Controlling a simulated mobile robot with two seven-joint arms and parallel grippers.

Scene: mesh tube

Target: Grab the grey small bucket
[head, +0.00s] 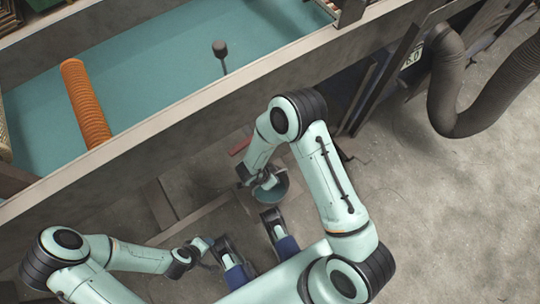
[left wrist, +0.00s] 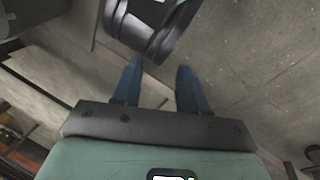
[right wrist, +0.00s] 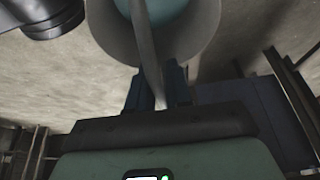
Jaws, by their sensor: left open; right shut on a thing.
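The small bucket (head: 272,192) is below my right arm in the head view, low near the floor, with a teal-looking inside. In the right wrist view the grey bucket (right wrist: 108,28) fills the top middle, its round mouth partly cut off by the frame. My right gripper (right wrist: 158,72) is shut on a thin grey strip of the bucket that runs down between its blue fingers. I cannot tell whether this strip is a handle or the wall's edge. My left gripper (left wrist: 158,68) is open and empty, away from the bucket.
A long trough (head: 165,125) with a teal inside crosses the upper left, and a ribbed orange tube (head: 86,105) lies in it. A thick grey hose (head: 450,95) hangs at the upper right. Concrete floor (head: 430,220) is clear at the right.

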